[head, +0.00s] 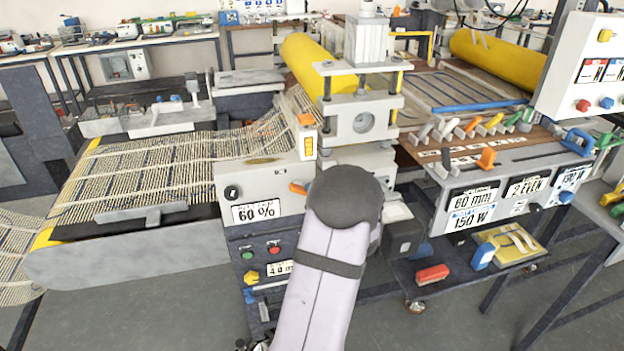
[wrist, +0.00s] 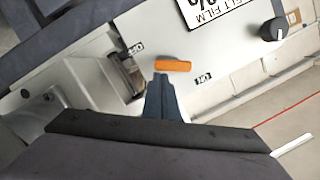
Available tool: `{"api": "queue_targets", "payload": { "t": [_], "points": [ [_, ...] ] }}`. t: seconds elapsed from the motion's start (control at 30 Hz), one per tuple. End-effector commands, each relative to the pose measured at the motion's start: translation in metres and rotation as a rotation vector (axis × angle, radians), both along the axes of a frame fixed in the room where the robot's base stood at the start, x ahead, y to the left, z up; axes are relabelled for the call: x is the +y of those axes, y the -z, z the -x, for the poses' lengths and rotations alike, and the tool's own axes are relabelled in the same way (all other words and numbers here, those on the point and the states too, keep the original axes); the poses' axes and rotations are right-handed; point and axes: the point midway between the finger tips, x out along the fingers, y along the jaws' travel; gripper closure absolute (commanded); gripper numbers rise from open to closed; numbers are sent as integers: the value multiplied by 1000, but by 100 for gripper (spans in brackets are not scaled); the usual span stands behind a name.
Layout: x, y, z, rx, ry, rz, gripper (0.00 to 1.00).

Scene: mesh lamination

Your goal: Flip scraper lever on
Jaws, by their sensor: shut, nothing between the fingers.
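An orange lever (wrist: 173,66) shows on the pale machine panel in the wrist view, between an OFF label (wrist: 136,48) and an ON label (wrist: 204,77). In the head view an orange lever (head: 298,188) sticks out beside the "60 %" plate, next to my arm. My gripper (wrist: 161,77) is shut and empty. Its dark fingertips are right by the lever's lower edge, toward its left end in the wrist view; I cannot tell whether they touch. In the head view my arm hides the gripper. The lever's pivot is not clear.
A black knob (wrist: 272,30) is on the same panel at the upper right. In the head view, green and red buttons (head: 274,248) are below the plate. A mesh web (head: 150,165) runs left, and a table with colored levers (head: 487,159) stands right.

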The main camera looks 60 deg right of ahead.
Motion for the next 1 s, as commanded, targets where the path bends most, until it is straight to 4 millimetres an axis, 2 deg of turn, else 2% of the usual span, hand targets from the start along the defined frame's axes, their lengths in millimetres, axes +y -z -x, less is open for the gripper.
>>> {"api": "queue_targets", "payload": {
  "t": [0.7, 1.0],
  "points": [
    [-1, 25, 1, -478, -1, -481, 100],
    [1, 31, -1, -616, -2, -618, 100]
  ]
}}
